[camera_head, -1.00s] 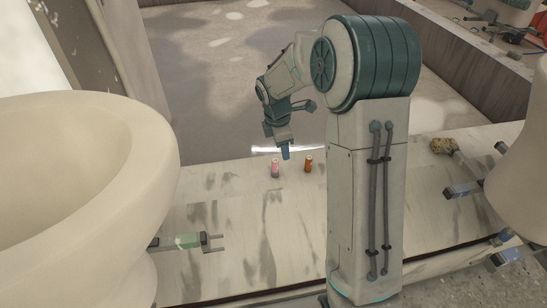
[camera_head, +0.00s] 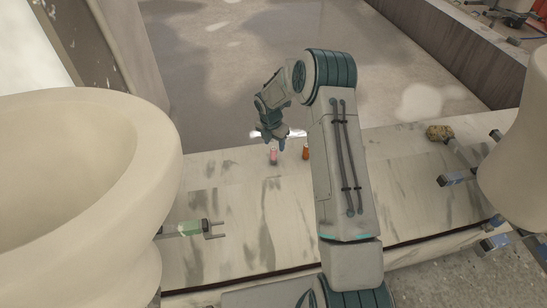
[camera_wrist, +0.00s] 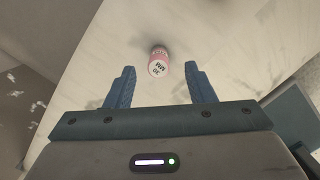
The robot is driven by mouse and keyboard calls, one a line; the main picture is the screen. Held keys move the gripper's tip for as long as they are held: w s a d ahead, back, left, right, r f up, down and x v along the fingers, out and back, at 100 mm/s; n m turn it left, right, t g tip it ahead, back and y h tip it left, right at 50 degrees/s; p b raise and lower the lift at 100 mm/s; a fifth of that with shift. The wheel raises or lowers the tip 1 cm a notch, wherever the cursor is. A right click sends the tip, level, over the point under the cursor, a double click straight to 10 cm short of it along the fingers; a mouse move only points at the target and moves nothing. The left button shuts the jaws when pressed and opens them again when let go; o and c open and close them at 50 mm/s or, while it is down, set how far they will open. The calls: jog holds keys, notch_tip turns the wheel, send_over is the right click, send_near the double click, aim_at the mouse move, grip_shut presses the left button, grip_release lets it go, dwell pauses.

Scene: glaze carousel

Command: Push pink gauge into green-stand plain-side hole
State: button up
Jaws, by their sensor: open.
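The pink gauge (camera_head: 273,156) is a small upright cylinder on the pale marbled counter. In the wrist view the gauge (camera_wrist: 158,62) shows a white top with dark lettering, between and just beyond my two blue fingertips. My gripper (camera_head: 274,141) is open and empty above and around the near side of the gauge, and it also shows in the wrist view (camera_wrist: 160,78). A green stand (camera_head: 190,228) with a two-pronged grey end sits at the left of the counter, partly behind a large cream bowl shape. Its holes are too small to tell.
An orange cylinder (camera_head: 306,152) stands close to the right of the pink gauge. The large cream vessel (camera_head: 85,180) fills the left. A brown lump (camera_head: 438,132) and metal-ended arms (camera_head: 458,177) are at the right. The middle of the counter (camera_head: 245,215) is clear.

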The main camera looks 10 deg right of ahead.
aim_at(274, 148)
jog(key=shift+w+d+f+b, duration=0.15)
jog(key=shift+f+b, duration=0.25)
jog(key=shift+f, duration=1.15)
jog(key=shift+w+a+f+b, duration=0.1)
jog(key=shift+f+b, duration=0.25)
jog(key=shift+f, duration=1.15)
grip_shut()
